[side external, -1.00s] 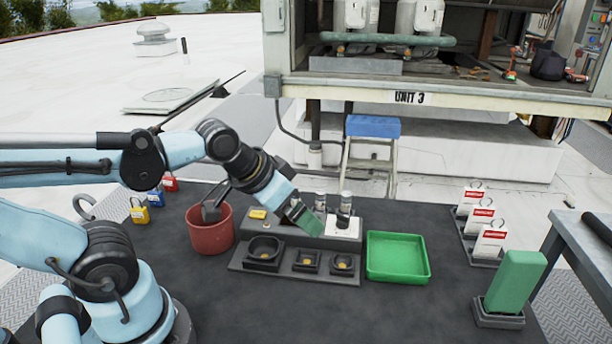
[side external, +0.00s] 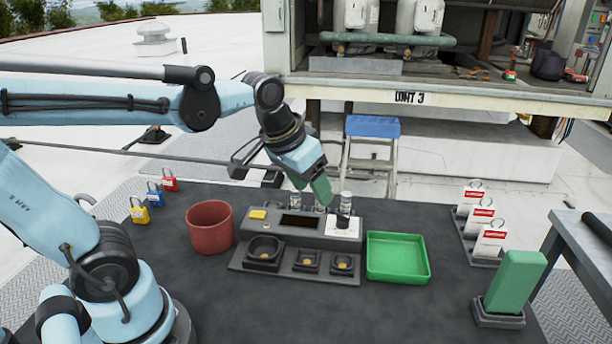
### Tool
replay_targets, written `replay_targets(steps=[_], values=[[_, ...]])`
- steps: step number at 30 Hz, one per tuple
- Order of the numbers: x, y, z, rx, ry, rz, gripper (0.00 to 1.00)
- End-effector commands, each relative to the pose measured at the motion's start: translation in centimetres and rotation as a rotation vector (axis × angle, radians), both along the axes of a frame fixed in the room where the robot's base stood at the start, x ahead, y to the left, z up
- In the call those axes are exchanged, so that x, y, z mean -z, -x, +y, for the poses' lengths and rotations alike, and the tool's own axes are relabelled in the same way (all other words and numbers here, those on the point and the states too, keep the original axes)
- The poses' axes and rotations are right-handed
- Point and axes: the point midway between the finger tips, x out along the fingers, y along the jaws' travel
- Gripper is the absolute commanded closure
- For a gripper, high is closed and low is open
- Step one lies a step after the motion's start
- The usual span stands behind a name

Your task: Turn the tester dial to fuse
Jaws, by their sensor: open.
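The tester (side external: 312,238) is a grey console on the dark table, with a dark display and a yellow button (side external: 258,214). Its black dial (side external: 343,221) sits on a white plate (side external: 352,231) at the console's right end. The dial's labels and pointer are too small to read. My gripper (side external: 321,190) has green fingers and is open. It hangs above the back of the console, up and left of the dial and apart from it. The fingers partly cover small silver cylinders (side external: 346,198) standing at the console's back.
A grey block with several sockets (side external: 295,273) lies in front of the tester. A red pot (side external: 210,227) stands left, a green tray (side external: 398,275) right.

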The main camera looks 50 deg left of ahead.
Motion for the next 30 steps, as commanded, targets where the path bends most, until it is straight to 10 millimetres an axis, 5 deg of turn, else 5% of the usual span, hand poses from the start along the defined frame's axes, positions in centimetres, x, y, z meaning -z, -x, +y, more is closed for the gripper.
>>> replay_targets(steps=[15, 30], values=[[-0.6, -9.0, 1.5, -0.148, 0.042, 0.36, 0.41], [2.2, -10.4, 1.8, -0.18, 0.046, 0.431, 0.41]])
